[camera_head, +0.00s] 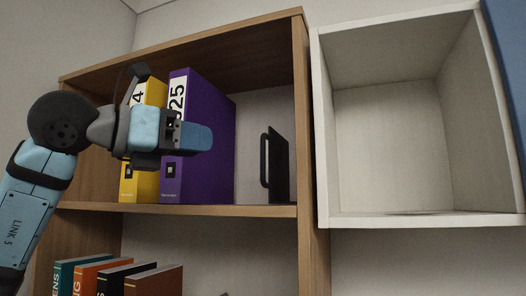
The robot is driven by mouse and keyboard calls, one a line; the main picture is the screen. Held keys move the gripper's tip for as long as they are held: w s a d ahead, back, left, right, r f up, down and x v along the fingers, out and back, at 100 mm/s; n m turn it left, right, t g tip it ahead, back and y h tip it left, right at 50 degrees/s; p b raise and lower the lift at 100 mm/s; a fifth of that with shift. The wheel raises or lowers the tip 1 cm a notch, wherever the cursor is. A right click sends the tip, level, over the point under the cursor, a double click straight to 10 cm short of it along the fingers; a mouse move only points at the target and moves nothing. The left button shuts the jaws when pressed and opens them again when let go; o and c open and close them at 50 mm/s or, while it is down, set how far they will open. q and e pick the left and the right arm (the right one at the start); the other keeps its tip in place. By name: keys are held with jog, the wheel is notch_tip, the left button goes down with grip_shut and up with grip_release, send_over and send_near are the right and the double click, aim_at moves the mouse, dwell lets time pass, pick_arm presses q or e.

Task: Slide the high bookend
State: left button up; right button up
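The high bookend (279,166) is a black upright plate with a loop handle on its left side. It stands on the upper shelf board, near the right side panel. A yellow binder (129,186) and a purple binder (213,165) stand upright to its left, with a gap between the purple binder and the bookend. My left gripper (205,138) is in front of the binders, pointing right, and hides part of their spines. It is apart from the bookend in the picture. Its fingers overlap in this view, so their opening does not show. My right gripper is not in view.
The wooden shelf's upper board (200,210) and right side panel (302,120) bound the compartment. An empty white open box (385,135) is mounted to the right. Several books (150,281) stand on the lower level at the left. A blue surface (510,60) edges the far right.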

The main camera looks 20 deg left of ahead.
aim_at(263, 177)
pick_arm(q)
jog(key=p+x, duration=0.3)
jog(key=x, duration=1)
jog(key=shift+d+f+p, duration=0.1)
jog(key=shift+p, duration=0.25)
jog(key=shift+c, duration=0.2)
grip_shut()
